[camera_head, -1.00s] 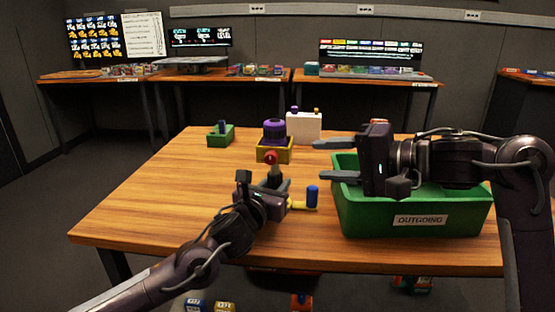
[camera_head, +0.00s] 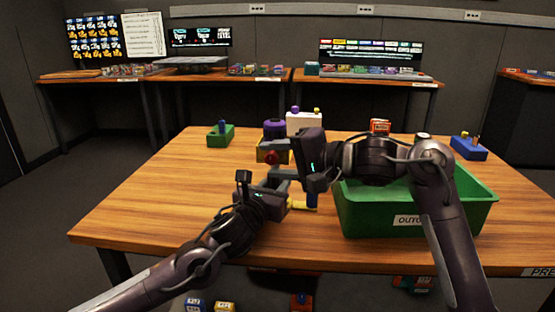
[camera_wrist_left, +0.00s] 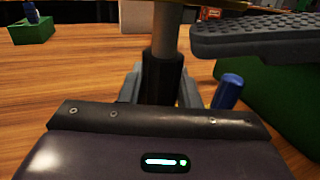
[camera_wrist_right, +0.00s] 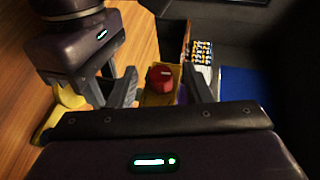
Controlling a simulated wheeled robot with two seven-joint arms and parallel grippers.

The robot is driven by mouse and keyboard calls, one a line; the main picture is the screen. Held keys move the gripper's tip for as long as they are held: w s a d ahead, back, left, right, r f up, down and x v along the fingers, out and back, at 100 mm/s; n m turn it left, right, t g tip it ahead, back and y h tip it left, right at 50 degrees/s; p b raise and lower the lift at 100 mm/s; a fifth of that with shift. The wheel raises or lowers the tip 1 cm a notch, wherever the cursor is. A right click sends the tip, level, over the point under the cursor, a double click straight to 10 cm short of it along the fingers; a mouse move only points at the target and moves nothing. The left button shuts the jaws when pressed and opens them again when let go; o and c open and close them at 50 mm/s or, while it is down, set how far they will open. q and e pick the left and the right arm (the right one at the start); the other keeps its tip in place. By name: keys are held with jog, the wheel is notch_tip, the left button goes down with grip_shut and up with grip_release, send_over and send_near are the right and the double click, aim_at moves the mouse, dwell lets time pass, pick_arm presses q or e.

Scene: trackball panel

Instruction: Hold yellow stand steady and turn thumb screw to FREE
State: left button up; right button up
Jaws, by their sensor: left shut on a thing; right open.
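The yellow stand (camera_head: 302,207) shows low on the table as a yellow bar with a blue cylinder (camera_head: 312,199); part is also in the right wrist view (camera_wrist_right: 68,97). My left gripper (camera_wrist_left: 161,88) is shut on the dark lower part of an upright post (camera_wrist_left: 166,40). The red thumb screw (camera_head: 271,157) is above my left gripper. In the right wrist view the screw (camera_wrist_right: 160,77) shows a white mark. My right gripper (camera_head: 283,166) is open; its fingers appear on either side of the screw in its wrist view. I cannot tell contact. The FREE label is not readable.
A yellow box (camera_head: 262,152) with a purple part (camera_head: 274,128) stands behind the screw. A green OUTGOING bin (camera_head: 370,215) is close on the right. A green box (camera_head: 220,136) and a white box (camera_head: 304,122) stand farther back. The table's left side is clear.

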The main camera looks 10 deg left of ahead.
grip_shut()
jog(key=shift+r, duration=0.1)
